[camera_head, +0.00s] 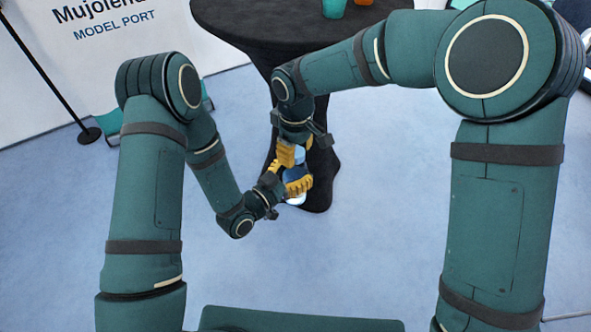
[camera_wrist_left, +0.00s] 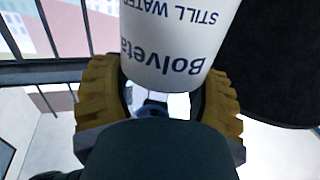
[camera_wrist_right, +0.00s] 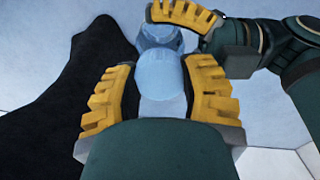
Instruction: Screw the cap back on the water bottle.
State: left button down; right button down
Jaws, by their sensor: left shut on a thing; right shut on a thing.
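The water bottle (camera_head: 297,200) hangs in the air in front of the black table. My left gripper (camera_head: 292,187) is shut around its body from the side. The white label with blue print (camera_wrist_left: 165,55) fills the top of the left wrist view. My right gripper (camera_head: 292,156) comes down from above, close over the left one. It is shut on a pale blue rounded piece, which looks like the cap (camera_wrist_right: 168,80), in line with the bottle's top. Fingers hide the neck, so I cannot tell whether cap and thread touch.
A round table with a black cloth (camera_head: 255,22) stands behind the grippers, with a teal cup (camera_head: 334,8) at its edge. A white printed banner (camera_head: 120,50) and a black stand base (camera_head: 89,135) are at the left. The blue floor around is mostly clear.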

jog(key=m, duration=0.2)
jog(key=shift+m, duration=0.3)
jog(key=c, duration=0.5)
grip_release()
jog(key=shift+r, duration=2.25)
jog(key=shift+o, duration=0.2)
jog(key=shift+r+n, duration=1.2)
jog(key=shift+r, duration=0.55)
